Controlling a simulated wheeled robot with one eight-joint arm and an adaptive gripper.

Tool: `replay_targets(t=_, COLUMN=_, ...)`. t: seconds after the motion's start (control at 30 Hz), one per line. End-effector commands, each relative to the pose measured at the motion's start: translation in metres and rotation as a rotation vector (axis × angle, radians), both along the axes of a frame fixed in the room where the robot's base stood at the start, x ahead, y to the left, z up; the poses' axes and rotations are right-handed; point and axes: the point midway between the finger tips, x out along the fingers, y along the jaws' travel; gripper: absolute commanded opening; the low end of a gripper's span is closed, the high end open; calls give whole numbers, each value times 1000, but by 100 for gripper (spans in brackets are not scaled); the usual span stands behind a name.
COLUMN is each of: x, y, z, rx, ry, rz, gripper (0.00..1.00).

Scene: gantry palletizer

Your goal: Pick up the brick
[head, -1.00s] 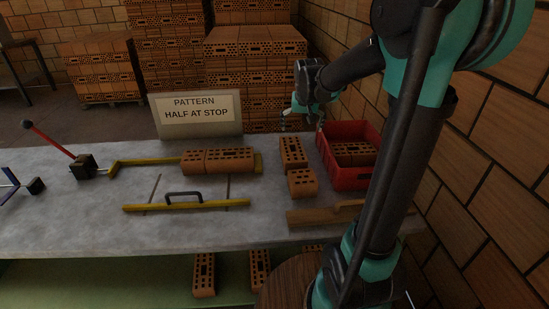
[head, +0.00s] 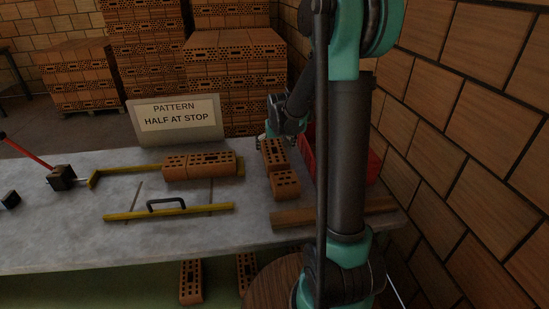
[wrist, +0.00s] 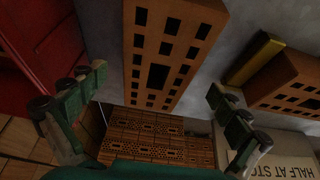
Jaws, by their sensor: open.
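A long orange brick with dark holes (head: 274,153) lies on the grey table (head: 60,235), right of centre. A shorter brick (head: 285,184) lies just in front of it. My gripper (wrist: 158,92) is open. In the wrist view the long brick (wrist: 170,50) runs between its two spread fingers, with space on both sides and neither finger visibly touching it. In the head view my gripper is at the far end of the long brick, its fingertips mostly hidden.
A red crate (head: 308,155) stands close on the right, partly behind my arm. To the left, a brick row (head: 199,165) lies along a yellow rail. A yellow bar with a black handle (head: 168,212), a wooden strip (head: 296,217) and a sign (head: 179,115) are nearby.

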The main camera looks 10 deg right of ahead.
Motion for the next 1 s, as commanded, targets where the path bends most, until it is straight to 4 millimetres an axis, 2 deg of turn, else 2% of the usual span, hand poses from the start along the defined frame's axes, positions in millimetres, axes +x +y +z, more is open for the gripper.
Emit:
replay_targets(t=0.23, x=5, y=0, z=-12, rx=0, ry=0, rz=0, gripper=100)
replay_targets(t=0.6, x=21, y=-1, z=-50, rx=0, ry=0, rz=0, gripper=100)
replay_targets(t=0.9, x=22, y=-1, z=-54, rx=0, ry=0, rz=0, gripper=100)
replay_targets(t=0.93, x=23, y=-1, z=-54, rx=0, ry=0, rz=0, gripper=99)
replay_targets(t=1.0, x=23, y=-1, z=-54, rx=0, ry=0, rz=0, gripper=90)
